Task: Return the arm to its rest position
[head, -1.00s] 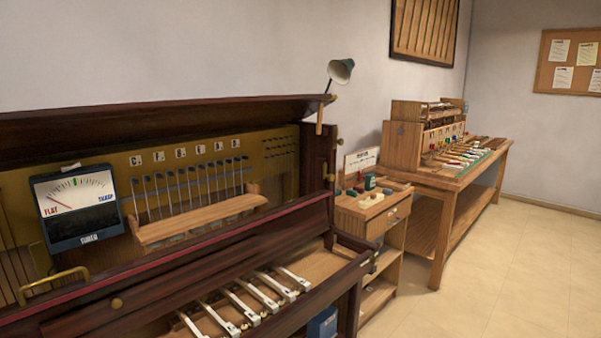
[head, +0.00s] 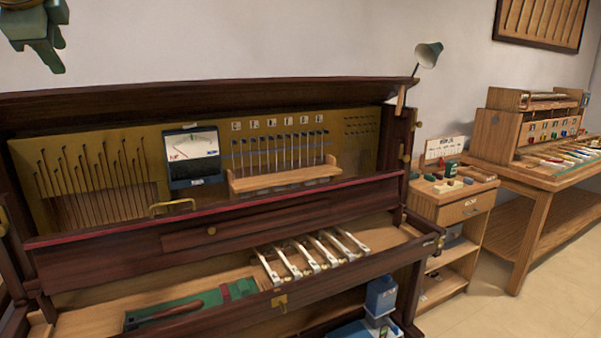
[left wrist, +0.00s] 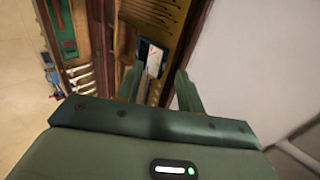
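My left gripper (head: 37,48) is green and hangs in the top left corner of the head view, above the open piano case. In the left wrist view its two fingers (left wrist: 158,88) stand apart with nothing between them. The piano (head: 120,232) has a dark wooden case with its lid raised. Several white keys (head: 312,254) lie in its front bay. A tuner with a dial (head: 192,152) stands against the brass panel. It shows beyond the fingers in the left wrist view (left wrist: 152,58). My right gripper is in neither view.
A green tray (head: 188,304) with a wooden-handled tool lies in the front bay. A lamp (head: 428,53) rises at the case's right end. A small cabinet (head: 468,208) and a wooden workbench (head: 545,180) stand to the right. Floor (head: 480,312) shows clear at the lower right.

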